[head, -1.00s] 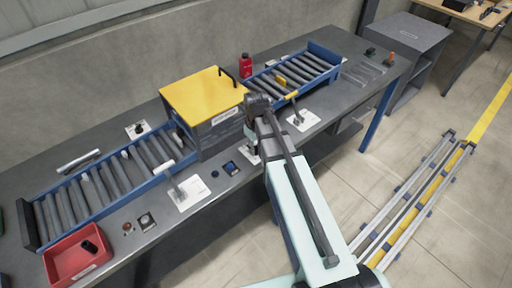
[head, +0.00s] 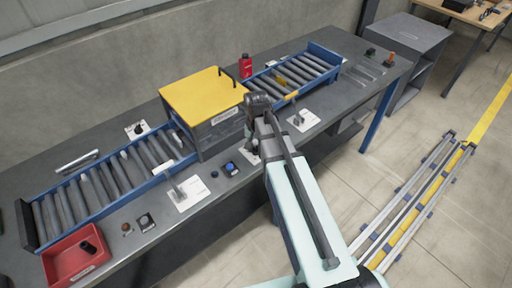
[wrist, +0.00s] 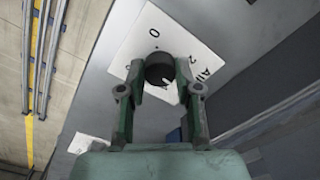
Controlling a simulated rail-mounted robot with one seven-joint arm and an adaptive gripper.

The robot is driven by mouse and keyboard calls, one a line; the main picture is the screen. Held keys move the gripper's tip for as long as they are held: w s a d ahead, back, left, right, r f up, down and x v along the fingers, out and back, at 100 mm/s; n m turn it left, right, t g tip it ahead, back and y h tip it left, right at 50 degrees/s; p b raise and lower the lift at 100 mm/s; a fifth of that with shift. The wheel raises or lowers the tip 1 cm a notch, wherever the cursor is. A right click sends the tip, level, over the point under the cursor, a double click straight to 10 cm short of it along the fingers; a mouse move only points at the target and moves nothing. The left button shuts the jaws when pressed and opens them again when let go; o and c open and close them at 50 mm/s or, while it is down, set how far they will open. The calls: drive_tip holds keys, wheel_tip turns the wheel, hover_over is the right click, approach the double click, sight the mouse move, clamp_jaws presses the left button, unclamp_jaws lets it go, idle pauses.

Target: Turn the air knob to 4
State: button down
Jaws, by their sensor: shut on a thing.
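The air knob (wrist: 157,68) is a dark round knob on a white plate (wrist: 128,48) printed with "AIR", "0" and "2". In the wrist view my gripper (wrist: 159,82) has a finger on each side of the knob and is shut on it. A small pale mark shows on the knob's lower right; I cannot tell which number it points at. The "4" is not visible. In the head view my gripper is at the bench's front edge, right of the yellow-topped box (head: 205,97), and my arm hides the knob.
Roller conveyors (head: 290,75) run to both sides of the box. Along the front edge are a lever on a white plate (head: 187,193), a blue button (head: 231,167) and another lever plate (head: 304,120). A red bin (head: 77,257) sits front left, a red bottle (head: 245,66) behind.

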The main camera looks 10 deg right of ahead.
sight(256, 149)
drive_tip(key=m, duration=0.3)
drive_tip(key=shift+s+m, duration=0.1)
drive_tip(key=shift+m, duration=2.1)
drive_tip(key=c, duration=0.8)
unclamp_jaws()
wheel_tip(256, 149, up, 12)
